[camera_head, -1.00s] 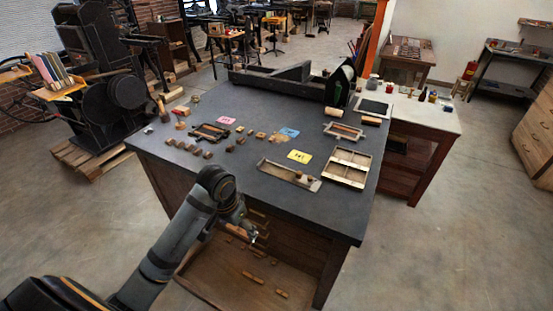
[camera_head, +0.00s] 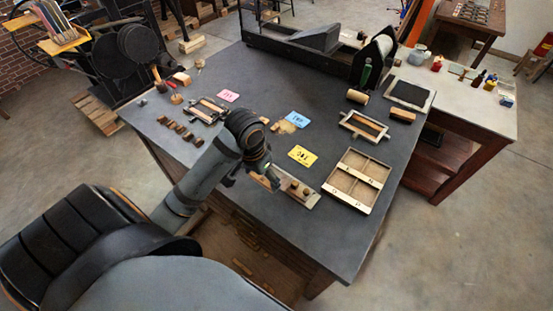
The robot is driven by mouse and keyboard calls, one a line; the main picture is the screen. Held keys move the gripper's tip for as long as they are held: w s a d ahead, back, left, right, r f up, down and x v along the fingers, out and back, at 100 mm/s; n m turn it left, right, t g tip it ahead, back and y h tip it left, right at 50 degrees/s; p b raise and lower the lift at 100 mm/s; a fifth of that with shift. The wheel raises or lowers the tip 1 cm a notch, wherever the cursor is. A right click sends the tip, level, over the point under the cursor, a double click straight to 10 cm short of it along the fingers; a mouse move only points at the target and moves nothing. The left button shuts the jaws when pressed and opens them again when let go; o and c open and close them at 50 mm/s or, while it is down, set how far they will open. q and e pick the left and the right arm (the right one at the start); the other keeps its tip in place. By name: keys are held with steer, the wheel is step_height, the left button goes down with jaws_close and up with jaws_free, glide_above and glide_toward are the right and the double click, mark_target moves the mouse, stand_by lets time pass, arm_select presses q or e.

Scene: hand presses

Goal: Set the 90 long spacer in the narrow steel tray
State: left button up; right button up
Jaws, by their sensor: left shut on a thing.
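The narrow steel tray (camera_head: 312,201) lies near the front edge of the dark bench, with small wooden blocks (camera_head: 295,187) in its right part. My left gripper (camera_head: 258,177) is over the tray's left end and hides it. It is shut on a small piece, which I take to be the long spacer; the piece is mostly hidden by the gripper. I cannot tell whether it touches the tray. My right gripper is not in view.
A yellow card (camera_head: 302,155) lies behind the tray and a divided wooden case (camera_head: 357,181) to its right. A blue card (camera_head: 297,119), a wooden frame (camera_head: 363,127) and several small blocks (camera_head: 180,130) lie farther back. The right front bench corner is clear.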

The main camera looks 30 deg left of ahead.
arm_select(q)
steer(key=shift+w+a+f+b, duration=0.25)
steer(key=shift+a+f+b, duration=0.3)
steer(key=shift+b, duration=0.55)
steer(key=w+a+f+b, duration=0.1)
steer(key=w+f+b, duration=0.1)
steer(key=w+b, duration=0.1)
steer(key=w+a+f+b, duration=0.1)
steer(key=w+f+b, duration=0.2)
steer(key=w+a+f+b, duration=0.1)
steer(key=w+f+b, duration=0.1)
steer(key=w, duration=0.2)
steer(key=shift+a+f+b, duration=0.3)
steer(key=shift+a+b, duration=0.1)
steer(key=shift+w+a+r+p, duration=0.1)
steer(key=shift+a+r+p, duration=0.05)
steer(key=shift+p, duration=0.2)
steer(key=shift+a, duration=0.1)
steer(key=shift+w+f, duration=0.2)
steer(key=shift+f, duration=0.1)
steer(key=shift+w+a+f, duration=0.1)
steer(key=shift+w+f, duration=0.05)
steer(key=shift+f, duration=1.6)
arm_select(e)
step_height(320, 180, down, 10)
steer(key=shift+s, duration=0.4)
